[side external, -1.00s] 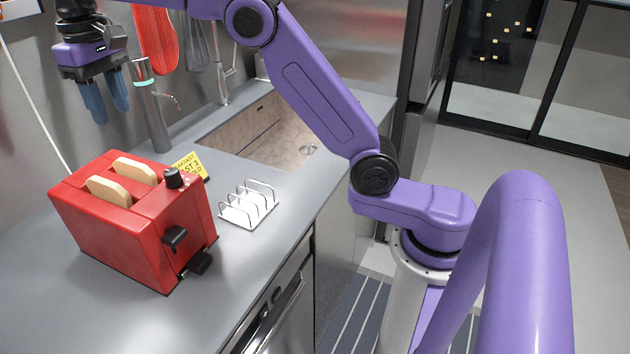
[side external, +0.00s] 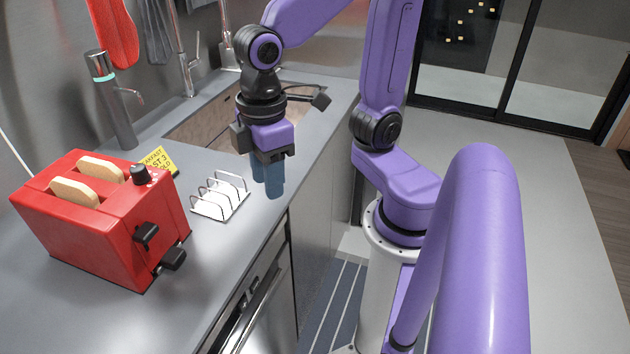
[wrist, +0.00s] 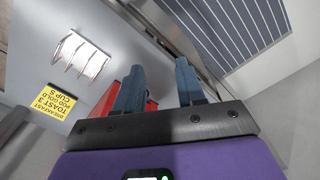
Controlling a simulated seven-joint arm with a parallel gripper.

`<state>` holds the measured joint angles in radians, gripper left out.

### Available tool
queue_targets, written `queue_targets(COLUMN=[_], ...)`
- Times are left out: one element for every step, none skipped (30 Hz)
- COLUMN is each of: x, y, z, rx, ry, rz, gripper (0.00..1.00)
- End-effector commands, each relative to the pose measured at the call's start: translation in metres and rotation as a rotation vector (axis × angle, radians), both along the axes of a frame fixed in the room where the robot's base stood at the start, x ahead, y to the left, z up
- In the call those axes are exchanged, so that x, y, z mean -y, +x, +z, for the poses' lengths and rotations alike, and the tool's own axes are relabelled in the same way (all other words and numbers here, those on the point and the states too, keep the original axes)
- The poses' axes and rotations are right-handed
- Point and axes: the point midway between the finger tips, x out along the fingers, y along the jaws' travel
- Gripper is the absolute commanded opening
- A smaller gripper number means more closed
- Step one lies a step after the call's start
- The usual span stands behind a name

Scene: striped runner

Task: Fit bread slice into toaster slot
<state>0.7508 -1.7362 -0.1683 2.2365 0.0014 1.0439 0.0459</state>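Two bread slices stand upright in the red toaster (side external: 110,245), one per slot, tops sticking out: a front slice (side external: 75,192) and a back slice (side external: 102,169). My gripper (side external: 273,192) points down near the counter's front edge, to the right of the wire rack and away from the toaster. In the wrist view my gripper (wrist: 159,68) has its blue fingers apart with nothing between them. Part of the red toaster (wrist: 104,101) shows behind the fingers; the bread is not visible there.
An empty wire toast rack (side external: 220,197) stands between toaster and gripper. The sink (side external: 205,125) and taps lie behind. Counter in front of the rack is clear.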

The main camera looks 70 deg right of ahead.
Motion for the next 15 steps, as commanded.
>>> queue_targets(x=[0.013, 0.018, 0.026, 0.030, 0.035, 0.039, 0.042, 0.045, 0.047, 0.048, 0.049, 0.049, 0.049, 0.049, 0.049], y=[-0.017, -0.025, -0.034, -0.040, -0.045, -0.051, -0.054, -0.057, -0.060, -0.061, -0.062, -0.063, -0.063, -0.063, -0.063], z=[-0.009, -0.013, -0.019, -0.022, -0.026, -0.029, -0.032, -0.034, -0.035, -0.036, -0.037, -0.037, -0.037, -0.037, -0.037], rx=[0.000, 0.001, 0.000, 0.001, 0.002, 0.002, 0.002, 0.002, 0.003, 0.002, 0.002, 0.002, 0.002, 0.002, 0.002], ry=[0.000, 0.000, 0.000, 0.000, 0.000, 0.001, 0.001, 0.000, 0.001, 0.002, 0.002, 0.002, 0.002, 0.002, 0.002], rz=[0.038, 0.057, 0.082, 0.098, 0.112, 0.127, 0.136, 0.144, 0.151, 0.156, 0.159, 0.161, 0.161, 0.161, 0.161], gripper=[0.39, 0.39, 0.39, 0.39, 0.39, 0.39, 0.39, 0.39, 0.39, 0.39, 0.39, 0.39, 0.39, 0.39, 0.39])
